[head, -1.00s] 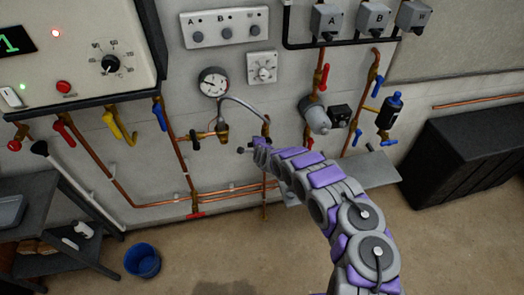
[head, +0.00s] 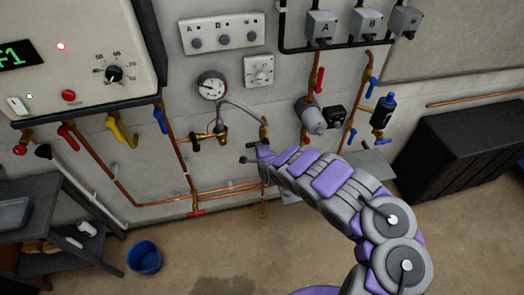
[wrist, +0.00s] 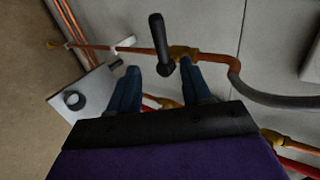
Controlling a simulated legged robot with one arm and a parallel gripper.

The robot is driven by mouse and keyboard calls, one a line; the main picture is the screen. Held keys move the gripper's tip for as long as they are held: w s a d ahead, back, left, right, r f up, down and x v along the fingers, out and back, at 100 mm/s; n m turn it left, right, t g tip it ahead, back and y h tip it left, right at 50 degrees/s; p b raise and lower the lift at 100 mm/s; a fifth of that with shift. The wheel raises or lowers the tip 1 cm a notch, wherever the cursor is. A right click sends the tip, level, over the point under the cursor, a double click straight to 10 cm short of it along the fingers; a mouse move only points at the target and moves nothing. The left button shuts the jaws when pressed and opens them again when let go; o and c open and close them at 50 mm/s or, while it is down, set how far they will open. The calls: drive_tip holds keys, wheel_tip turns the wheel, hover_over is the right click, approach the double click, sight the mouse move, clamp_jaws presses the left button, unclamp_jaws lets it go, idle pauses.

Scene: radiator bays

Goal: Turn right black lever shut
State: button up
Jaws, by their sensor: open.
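The right black lever (wrist: 162,45) sits on a brass valve (wrist: 182,52) in the wrist view. My gripper (wrist: 162,78) is open, with one dark blue finger on each side of the lever's line; I see no clear contact. In the head view my gripper (head: 247,160) is small beside the right black lever (head: 253,145), below the grey hose's right end. The left black lever (head: 195,145) is on the valve under the gauge.
The grey hose (head: 240,108) arches between the two valves. Copper pipes run along the wall close below my gripper. A grey shelf (wrist: 92,95) is near my left finger in the wrist view. A blue bucket (head: 145,258) stands on the floor at left.

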drive_tip(key=shift+p+v, duration=1.75)
drive_tip(key=shift+v, duration=0.6)
drive_tip(key=shift+d, duration=0.1)
